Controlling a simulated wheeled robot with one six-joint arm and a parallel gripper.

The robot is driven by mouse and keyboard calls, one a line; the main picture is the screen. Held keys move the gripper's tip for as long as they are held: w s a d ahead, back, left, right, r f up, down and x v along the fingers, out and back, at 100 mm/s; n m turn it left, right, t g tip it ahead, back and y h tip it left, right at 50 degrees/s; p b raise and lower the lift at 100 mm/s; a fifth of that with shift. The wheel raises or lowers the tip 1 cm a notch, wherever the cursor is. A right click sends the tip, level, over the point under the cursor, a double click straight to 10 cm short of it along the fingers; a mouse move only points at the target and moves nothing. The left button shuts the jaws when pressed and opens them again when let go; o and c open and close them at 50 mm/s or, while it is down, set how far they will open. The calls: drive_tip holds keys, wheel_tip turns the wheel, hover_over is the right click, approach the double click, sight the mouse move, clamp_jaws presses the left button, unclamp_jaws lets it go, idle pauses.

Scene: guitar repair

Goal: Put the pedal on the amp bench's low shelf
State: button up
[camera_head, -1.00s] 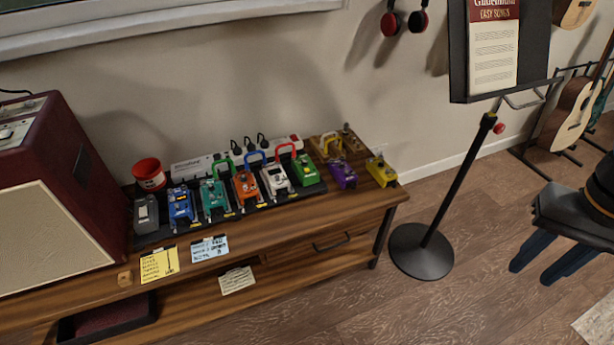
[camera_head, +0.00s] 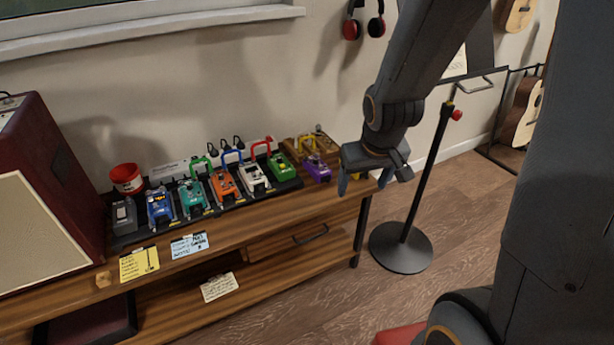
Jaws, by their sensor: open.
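The amp bench (camera_head: 225,228) is a wooden bench along the wall, with its low shelf (camera_head: 270,278) open below the top. Several pedals stand on a black board on the top, including a grey one (camera_head: 124,216), a blue one (camera_head: 160,206) and a green one (camera_head: 283,166). A purple pedal (camera_head: 317,170) stands to their right. The yellow pedal at the bench's right end is now hidden behind my gripper (camera_head: 363,182). My gripper is open, pointing down over that end. I cannot tell whether its fingers touch anything.
The amp (camera_head: 45,200) fills the bench's left end. A red cup (camera_head: 126,178) stands behind the pedals. A stand's round base (camera_head: 401,248) is on the floor at right.

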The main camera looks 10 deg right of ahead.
drive_tip(key=w+d+f+n+t+y+b, duration=0.1)
drive_tip(key=w+f+t+b, duration=0.25)
drive_tip(key=w+f, duration=0.4)
drive_tip(key=w+f+n+t+b, duration=0.1)
drive_tip(key=w+f+t+b, duration=0.3)
drive_tip(key=w, duration=0.7)
drive_tip(key=n+t+y+b, duration=0.1)
drive_tip(key=t+y+b, duration=0.2)
drive_tip(key=b, duration=0.5)
approach(317, 166)
drive_tip(key=shift+w+d+f, duration=0.65)
drive_tip(key=shift+d+f, duration=0.05)
drive_tip(key=shift+f, duration=0.2)
drive_tip(key=shift+w+a+f+t+y+b, duration=0.15)
drive_tip(key=shift+w+f+t+y+b, duration=0.15)
drive_tip(key=shift+f+t+y+b, duration=0.45)
drive_tip(key=shift+t, duration=0.3)
drive_tip(key=shift+a+r+b+x, duration=0.15)
drive_tip(key=shift+b+x, duration=0.5)
drive_tip(key=shift+x, duration=1.3)
drive_tip(key=shift+a+r+b+x, duration=0.1)
drive_tip(key=shift+b+x, duration=0.5)
drive_tip(key=shift+x, duration=1.35)
drive_tip(key=shift+s, duration=0.15)
drive_tip(key=c, duration=1.4)
drive_tip(key=shift+c, duration=0.6)
drive_tip(key=shift+r, duration=0.15)
